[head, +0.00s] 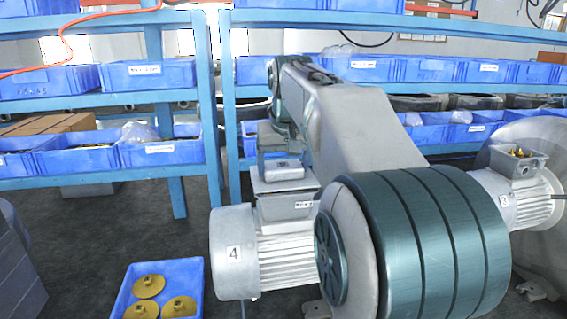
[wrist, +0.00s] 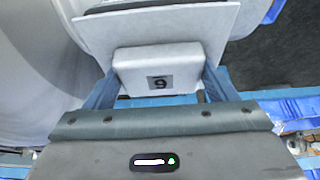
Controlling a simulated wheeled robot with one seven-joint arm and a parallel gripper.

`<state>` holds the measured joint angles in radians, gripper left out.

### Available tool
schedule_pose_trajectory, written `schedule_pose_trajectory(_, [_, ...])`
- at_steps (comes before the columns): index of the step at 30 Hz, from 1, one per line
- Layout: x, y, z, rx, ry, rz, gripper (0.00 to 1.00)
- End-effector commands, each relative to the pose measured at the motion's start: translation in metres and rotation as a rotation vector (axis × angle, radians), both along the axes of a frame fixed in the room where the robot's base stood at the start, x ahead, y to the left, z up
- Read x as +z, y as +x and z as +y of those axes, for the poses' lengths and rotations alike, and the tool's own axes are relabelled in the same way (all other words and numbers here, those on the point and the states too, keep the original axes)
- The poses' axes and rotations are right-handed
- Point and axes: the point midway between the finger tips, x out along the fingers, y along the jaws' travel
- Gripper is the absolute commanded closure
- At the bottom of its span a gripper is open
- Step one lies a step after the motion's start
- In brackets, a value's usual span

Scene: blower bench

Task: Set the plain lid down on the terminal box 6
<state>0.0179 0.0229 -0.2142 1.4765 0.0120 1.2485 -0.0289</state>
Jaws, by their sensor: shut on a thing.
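The plain lid (head: 280,184) is a flat grey plate with a raised grey block on top. It is in my gripper (head: 281,165), whose two blue fingers are shut on the block's sides. In the wrist view the lid (wrist: 158,28) spreads beyond my gripper (wrist: 158,78), and the block's label reads like 9, or 6 upside down. Directly below the lid is a grey terminal box (head: 285,208) on the motor marked 4 (head: 233,254). Its label is too small to read. The lid covers the box's opening; I cannot tell whether they touch.
A second motor (head: 525,205) at right has an open terminal box (head: 519,160) with brass parts inside. A blue bin (head: 197,275) with yellow discs is at lower left. Blue shelves (head: 213,110) with blue bins stand behind. My arm fills the centre and hides part of the bench.

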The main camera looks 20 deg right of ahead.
Motion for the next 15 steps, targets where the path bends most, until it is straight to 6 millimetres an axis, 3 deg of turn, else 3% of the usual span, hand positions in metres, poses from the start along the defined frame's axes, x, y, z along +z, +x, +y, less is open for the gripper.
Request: schedule_pose_trajectory(15, [-0.0064, 0.0, 0.0, 0.0, 0.0, -0.001, 0.48])
